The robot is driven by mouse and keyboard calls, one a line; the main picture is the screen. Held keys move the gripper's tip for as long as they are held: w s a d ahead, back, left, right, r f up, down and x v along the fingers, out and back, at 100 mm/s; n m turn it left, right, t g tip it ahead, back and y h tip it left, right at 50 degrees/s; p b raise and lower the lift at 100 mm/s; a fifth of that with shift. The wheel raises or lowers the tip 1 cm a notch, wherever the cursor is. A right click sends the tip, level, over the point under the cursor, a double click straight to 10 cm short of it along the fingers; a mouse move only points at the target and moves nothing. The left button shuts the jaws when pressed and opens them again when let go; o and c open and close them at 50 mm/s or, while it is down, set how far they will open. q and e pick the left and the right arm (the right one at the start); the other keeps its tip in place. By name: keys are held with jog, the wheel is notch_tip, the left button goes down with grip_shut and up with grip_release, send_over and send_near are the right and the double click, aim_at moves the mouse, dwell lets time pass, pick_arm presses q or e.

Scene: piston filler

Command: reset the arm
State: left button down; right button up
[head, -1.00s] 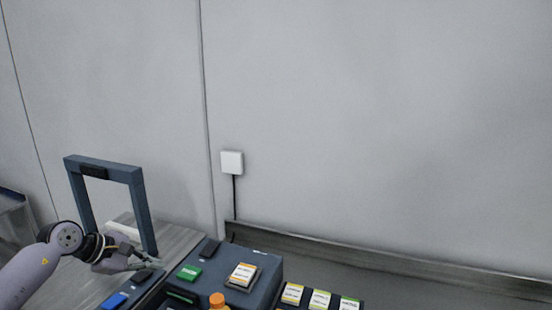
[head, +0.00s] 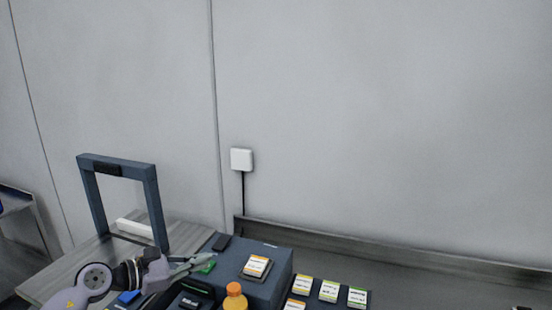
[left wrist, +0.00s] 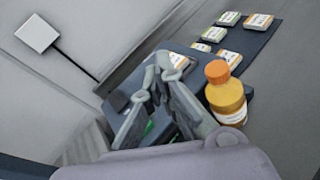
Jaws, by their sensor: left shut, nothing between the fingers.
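My left gripper (head: 200,264) is shut and empty. In the head view its arm comes in from the lower left, and the fingertips are over the dark blue machine body, by the green button (head: 206,267), which they partly cover. In the left wrist view the gripper (left wrist: 156,75) points up across the middle, in front of the machine body. An orange-capped bottle (head: 235,298) stands upright just right of the gripper, and it also shows in the left wrist view (left wrist: 226,100). My right gripper is not in view.
A dark blue frame (head: 154,200) rises behind my left arm. A labelled card (head: 256,266) lies on the machine top. Several labelled cards (head: 329,291) lie on a dark mat at right. A white wall box (head: 241,159) with a cable hangs on the wall.

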pick_arm(q)
jog(key=s+d+r+n+t+y, duration=0.1)
jog(key=s+d+r+n+t, duration=0.25)
jog(key=n+t, duration=0.85)
jog(key=s+a+f+n+g+y, duration=0.35)
jog(key=f+n+y, duration=0.25)
jog(key=n, duration=0.6)
jog(key=s+a+f+n+g+y, duration=0.2)
jog(key=s+a+f+n+y, duration=0.3)
jog(key=n, duration=0.7)
jog(key=s+f+n+g+y, duration=0.2)
jog(key=s+f+n+g, duration=0.5)
jog(key=s+f, duration=0.4)
jog(key=s+d+f+n+g+h, duration=0.1)
jog(key=s+f+n+g, duration=0.15)
jog(key=s, duration=0.45)
jog(key=s+d+f+n+g+h, duration=0.1)
jog(key=s+d+n+g, duration=0.15)
jog(key=s, duration=0.55)
notch_tip(320, 180, down, 26)
jog(key=g, duration=0.2)
jog(key=s+a+f, duration=0.2)
jog(key=s+f, duration=0.6)
jog(key=s+a+f+m+g, duration=0.1)
jog(key=s+f, duration=0.7)
jog(key=s, duration=0.1)
jog(key=shift+s+a+f, duration=0.3)
jog(key=shift+a+f, duration=0.1)
